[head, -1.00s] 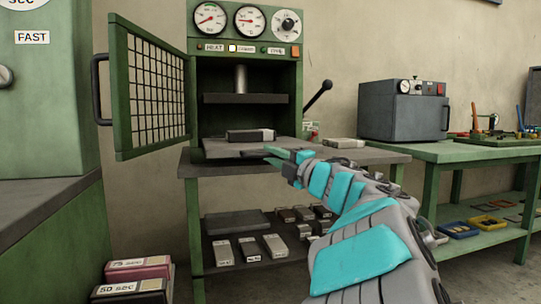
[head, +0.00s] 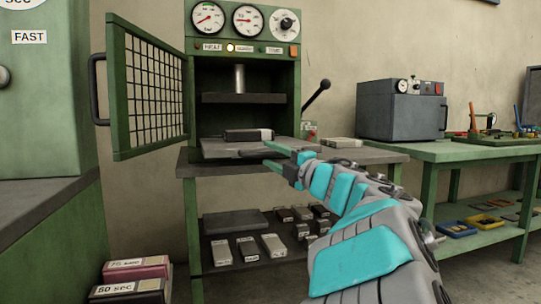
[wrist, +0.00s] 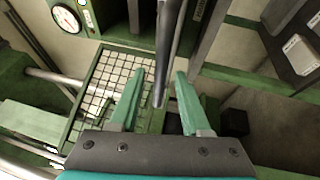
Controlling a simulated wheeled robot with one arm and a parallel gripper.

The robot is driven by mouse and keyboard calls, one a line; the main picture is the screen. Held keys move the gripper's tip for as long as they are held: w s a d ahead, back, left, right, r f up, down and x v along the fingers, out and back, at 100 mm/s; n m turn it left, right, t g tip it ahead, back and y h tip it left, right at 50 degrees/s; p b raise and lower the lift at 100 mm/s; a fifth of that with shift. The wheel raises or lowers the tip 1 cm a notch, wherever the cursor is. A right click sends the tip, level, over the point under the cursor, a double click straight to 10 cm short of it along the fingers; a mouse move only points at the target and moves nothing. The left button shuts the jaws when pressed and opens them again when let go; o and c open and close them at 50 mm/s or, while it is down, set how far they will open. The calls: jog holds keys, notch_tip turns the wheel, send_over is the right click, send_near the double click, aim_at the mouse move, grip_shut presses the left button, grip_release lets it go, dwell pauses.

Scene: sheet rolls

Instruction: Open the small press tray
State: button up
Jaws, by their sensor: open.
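The small press (head: 245,75) is green, with its mesh door (head: 150,85) swung open to the left. Its flat grey tray (head: 222,148) lies low at the front opening, under the dark upper plate (head: 244,98). A dark block with a pale end (head: 248,135) lies on the tray. My gripper (head: 270,157) is at the tray's front right, its teal fingers apart. In the wrist view a dark bar (wrist: 161,65) runs between the fingers of my gripper (wrist: 157,105), with gaps on both sides. The bar looks like the tray's handle.
The press stands on a bench (head: 190,165) with several small blocks on its lower shelf (head: 250,262). A pale-ended block (head: 342,142) lies right of the press. A black lever (head: 318,96) juts from its right side. A grey oven (head: 402,110) stands farther right.

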jog(key=v, duration=0.7)
jog(key=shift+p, duration=0.35)
